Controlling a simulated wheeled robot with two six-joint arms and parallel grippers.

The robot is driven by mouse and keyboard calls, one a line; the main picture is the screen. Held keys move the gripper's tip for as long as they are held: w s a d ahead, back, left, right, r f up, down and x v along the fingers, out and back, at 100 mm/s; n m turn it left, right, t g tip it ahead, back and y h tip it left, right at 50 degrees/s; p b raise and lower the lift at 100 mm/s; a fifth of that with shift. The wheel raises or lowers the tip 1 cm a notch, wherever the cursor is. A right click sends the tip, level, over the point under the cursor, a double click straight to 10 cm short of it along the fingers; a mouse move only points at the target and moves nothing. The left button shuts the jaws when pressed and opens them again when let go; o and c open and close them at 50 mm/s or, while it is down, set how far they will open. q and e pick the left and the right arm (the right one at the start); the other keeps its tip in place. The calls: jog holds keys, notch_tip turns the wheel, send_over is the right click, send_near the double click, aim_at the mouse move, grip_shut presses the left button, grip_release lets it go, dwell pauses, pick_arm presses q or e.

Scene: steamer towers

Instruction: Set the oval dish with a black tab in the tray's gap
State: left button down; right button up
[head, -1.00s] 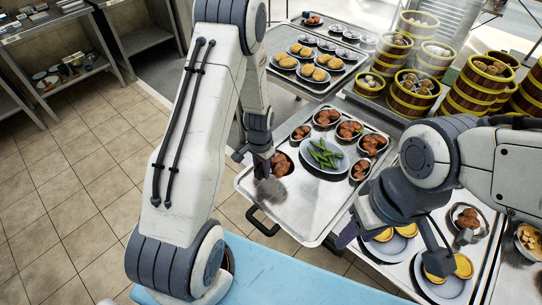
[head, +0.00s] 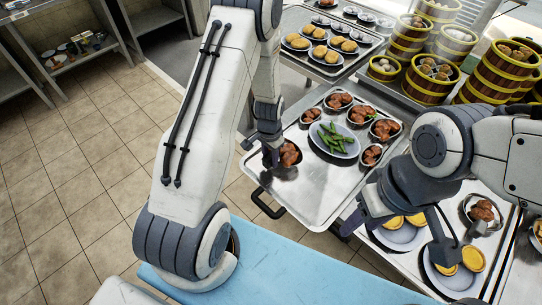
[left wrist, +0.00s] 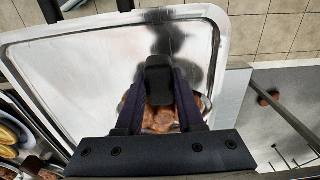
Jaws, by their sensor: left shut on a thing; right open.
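My left gripper (head: 273,152) is shut on a small metal dish of reddish-brown meat (head: 291,156) at the left side of the metal tray (head: 308,197). In the left wrist view the dish's meat (left wrist: 160,117) shows between the fingers, with a black piece (left wrist: 158,75) over it, perhaps the tab. The fingers hide much of the rim. I cannot tell whether the dish touches the tray. Several similar dishes (head: 338,100) curve around a plate of green pods (head: 334,140). My right gripper (head: 396,246) is open and empty over the right-hand counter.
Plates of yellow tarts (head: 446,272) lie under my right arm. Steamer towers (head: 495,75) stand at the back right. Another tray of buns (head: 325,45) is behind.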

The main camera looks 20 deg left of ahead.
pick_arm(q)
jog(key=shift+f+b, duration=0.35)
jog(key=shift+f, duration=0.45)
jog(key=shift+f+b, duration=0.35)
jog(key=shift+f, duration=0.1)
jog(key=shift+c, duration=2.2)
grip_release()
notch_tip(320, 180, up, 10)
jog(key=shift+s+r+b, duration=0.15)
jog(key=shift+r+b, duration=0.1)
jog(key=shift+b, duration=0.45)
